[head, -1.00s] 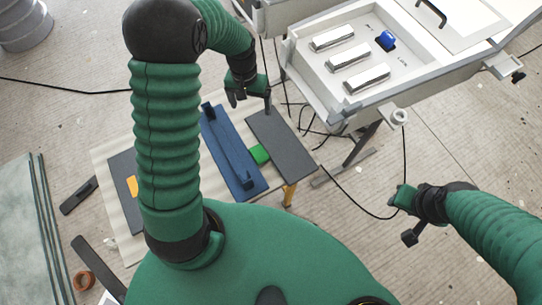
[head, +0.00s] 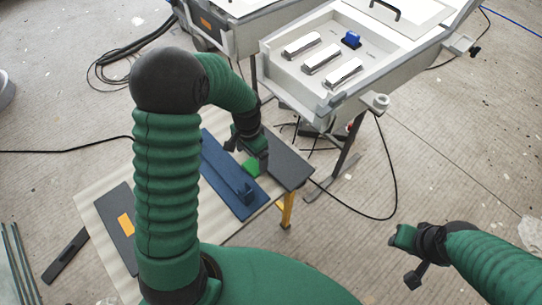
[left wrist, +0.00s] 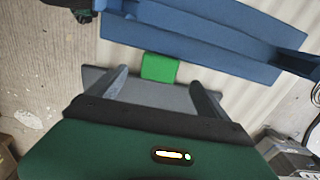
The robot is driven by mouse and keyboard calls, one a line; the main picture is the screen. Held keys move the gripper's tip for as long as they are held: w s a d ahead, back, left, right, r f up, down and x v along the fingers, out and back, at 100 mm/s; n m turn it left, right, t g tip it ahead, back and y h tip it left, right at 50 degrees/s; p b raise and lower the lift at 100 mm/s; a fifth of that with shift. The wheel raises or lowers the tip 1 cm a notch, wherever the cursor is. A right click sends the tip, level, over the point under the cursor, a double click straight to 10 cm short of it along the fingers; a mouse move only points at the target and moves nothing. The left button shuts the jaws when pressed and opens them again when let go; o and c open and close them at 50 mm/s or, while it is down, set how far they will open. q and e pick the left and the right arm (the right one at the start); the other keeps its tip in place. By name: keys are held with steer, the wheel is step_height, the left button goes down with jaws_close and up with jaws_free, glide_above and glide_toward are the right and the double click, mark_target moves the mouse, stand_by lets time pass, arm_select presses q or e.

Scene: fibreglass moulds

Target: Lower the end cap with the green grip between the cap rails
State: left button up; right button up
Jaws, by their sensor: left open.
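The end cap is a dark grey flat plate (head: 289,165) with a green grip (head: 251,168), lying at the right end of the low table. In the left wrist view the green grip (left wrist: 160,67) stands at the plate's edge beside the blue piece, with the grey plate (left wrist: 165,96) below it. My left gripper (head: 252,150) is over the cap, partly hiding it. Its open fingers (left wrist: 162,90) are spread to either side, nothing between them held. My right gripper (head: 406,260) hangs over the floor at right, away from the cap. I cannot make out the cap rails for certain.
A long blue piece (head: 228,178) lies beside the cap on the table. A dark plate with an orange grip (head: 126,224) lies at left. A white mould (head: 290,75) with several silver bars and a blue knob (head: 351,40) stands behind. Cables cross the floor.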

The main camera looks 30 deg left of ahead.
mark_target(253, 166)
arm_select(q)
step_height(253, 166, down, 6)
steer(key=shift+r+b, duration=0.1)
steer(key=shift+b, duration=0.35)
steer(key=shift+r, duration=0.1)
steer(key=shift+c, duration=0.3)
steer(key=shift+c, duration=1.1)
steer(key=c, duration=1.5)
